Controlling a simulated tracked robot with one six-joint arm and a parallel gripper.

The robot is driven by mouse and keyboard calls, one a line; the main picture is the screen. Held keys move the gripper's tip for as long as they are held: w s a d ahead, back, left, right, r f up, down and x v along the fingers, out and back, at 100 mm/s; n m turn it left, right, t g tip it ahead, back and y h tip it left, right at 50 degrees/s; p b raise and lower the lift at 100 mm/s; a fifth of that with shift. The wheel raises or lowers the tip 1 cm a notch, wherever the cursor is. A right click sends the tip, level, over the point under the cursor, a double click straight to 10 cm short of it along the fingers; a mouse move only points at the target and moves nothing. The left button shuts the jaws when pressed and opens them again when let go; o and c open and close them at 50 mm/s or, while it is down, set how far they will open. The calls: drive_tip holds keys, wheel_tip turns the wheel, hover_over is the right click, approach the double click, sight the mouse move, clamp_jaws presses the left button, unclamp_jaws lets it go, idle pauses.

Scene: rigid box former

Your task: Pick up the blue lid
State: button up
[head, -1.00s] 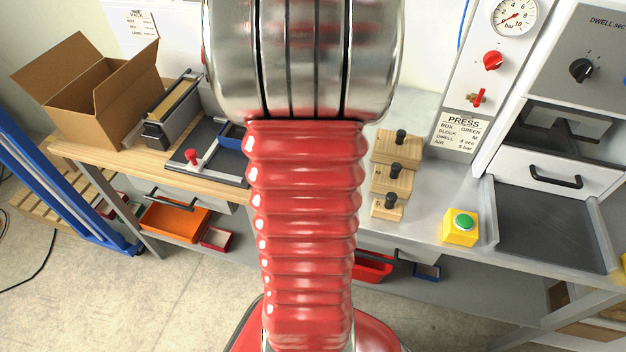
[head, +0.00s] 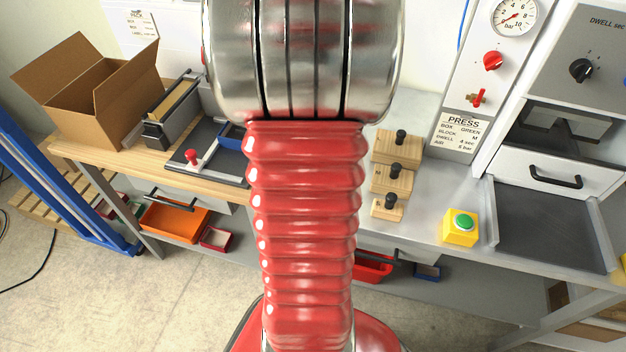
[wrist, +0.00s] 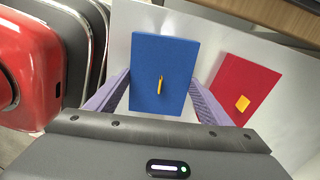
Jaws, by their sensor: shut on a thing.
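The blue lid (wrist: 165,62) shows in the wrist view as a flat blue panel with a small yellow tab in its middle. My gripper (wrist: 160,82) has its two purple fingers at the lid's left and right edges and is shut on it. The head view does not show my gripper or this lid.
A red panel with a yellow tab (wrist: 235,88) lies right of the blue lid. In the head view, wooden blocks with black knobs (head: 393,177), a yellow button box (head: 461,228) and a press stand on the bench. An open carton (head: 95,100) stands at left.

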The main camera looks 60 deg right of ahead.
wheel_tip(320, 180, up, 10)
idle(0.7)
drive_tip(key=shift+w, duration=0.1)
idle(0.4)
